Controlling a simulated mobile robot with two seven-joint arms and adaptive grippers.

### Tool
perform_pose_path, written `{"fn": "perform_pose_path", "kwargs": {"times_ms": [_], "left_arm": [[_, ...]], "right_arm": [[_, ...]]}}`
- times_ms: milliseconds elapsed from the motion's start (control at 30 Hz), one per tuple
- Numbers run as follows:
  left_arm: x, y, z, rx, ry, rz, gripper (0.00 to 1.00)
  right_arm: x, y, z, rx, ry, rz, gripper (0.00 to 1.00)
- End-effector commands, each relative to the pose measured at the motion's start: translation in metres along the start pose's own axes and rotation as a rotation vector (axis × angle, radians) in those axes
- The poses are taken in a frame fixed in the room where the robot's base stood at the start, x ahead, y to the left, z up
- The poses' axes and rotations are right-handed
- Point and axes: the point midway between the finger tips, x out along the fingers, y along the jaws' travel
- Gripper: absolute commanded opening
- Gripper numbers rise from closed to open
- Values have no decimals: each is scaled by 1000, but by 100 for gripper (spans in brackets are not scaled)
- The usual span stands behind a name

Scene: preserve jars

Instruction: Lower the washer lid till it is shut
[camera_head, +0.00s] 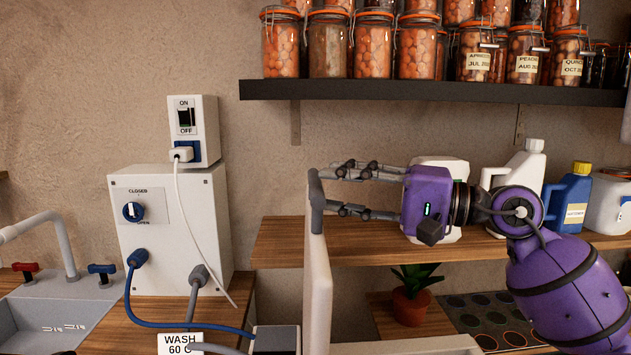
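The washer lid (318,295) is a pale panel seen nearly edge-on at the bottom centre, standing upright, raised open. A grey handle (316,205) sits at its top edge. My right gripper (326,190) comes in from the right at handle height. Its two fingers are spread apart, one above the other, with tips beside the handle; I cannot tell whether they touch it. Part of the washer's pale rim (430,346) shows to the right of the lid; the rest is below the frame. My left gripper is not in view.
A wooden shelf (275,245) with jugs stands behind my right gripper. A potted plant (411,304) is below it. A white control box (170,260) with cables and a sink (50,320) are at left. Jars line the dark upper shelf (420,92).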

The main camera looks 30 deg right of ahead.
Motion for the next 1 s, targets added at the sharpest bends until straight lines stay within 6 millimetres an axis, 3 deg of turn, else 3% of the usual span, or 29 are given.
{"fn": "perform_pose_path", "kwargs": {"times_ms": [300, 633, 900, 1000], "left_arm": [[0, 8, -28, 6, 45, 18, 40], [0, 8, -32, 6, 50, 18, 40], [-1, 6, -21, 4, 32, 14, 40], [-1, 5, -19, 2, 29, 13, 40]], "right_arm": [[38, -3, 0, 0, -1, -3, 35], [43, -1, 0, 3, -1, -2, 35], [42, -1, 0, 3, -1, -2, 1], [42, 0, 0, 3, -1, -2, 0]]}}
